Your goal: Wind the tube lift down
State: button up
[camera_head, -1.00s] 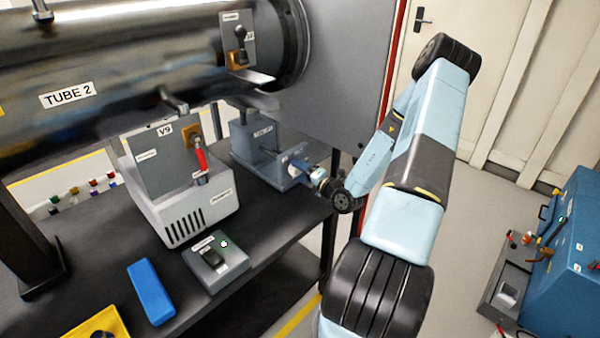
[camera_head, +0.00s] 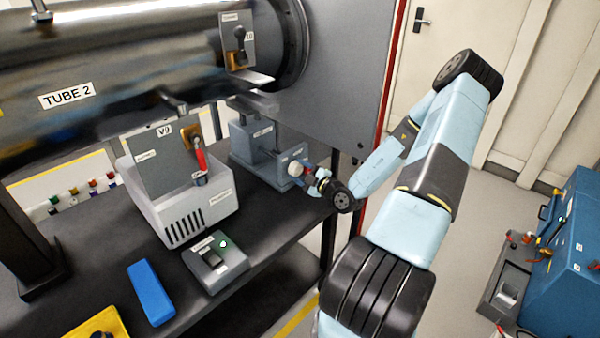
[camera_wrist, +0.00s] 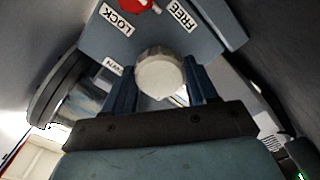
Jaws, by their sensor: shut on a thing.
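The tube lift (camera_head: 262,150) is a grey-blue block on the bench under the right end of the tube marked TUBE 2 (camera_head: 130,80). Its white round knob (camera_head: 295,168) is on the side facing my arm. In the wrist view the knob (camera_wrist: 160,72) sits between the two blue fingers of my gripper (camera_wrist: 163,88), which is shut on it. My gripper (camera_head: 303,174) reaches it from the right in the head view. Above the knob in the wrist view is a red part (camera_wrist: 138,4) between LOCK and FREE labels. Another small label is partly hidden by the left finger.
A grey V9 unit (camera_head: 165,165) with a red-handled valve stands left of the lift. A switch box (camera_head: 215,262) with a green light and a blue block (camera_head: 151,292) lie in front. A blue cabinet (camera_head: 570,260) stands right; open floor lies between.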

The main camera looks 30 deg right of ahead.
jog(key=shift+s+f+m, duration=0.1)
jog(key=shift+f+m, duration=0.05)
jog(key=shift+m, duration=0.35)
jog(key=shift+a, duration=0.1)
jog(key=o, duration=1)
jog(key=shift+o, duration=0.2)
jog(key=v, duration=1.3)
jog(key=shift+s, duration=0.35)
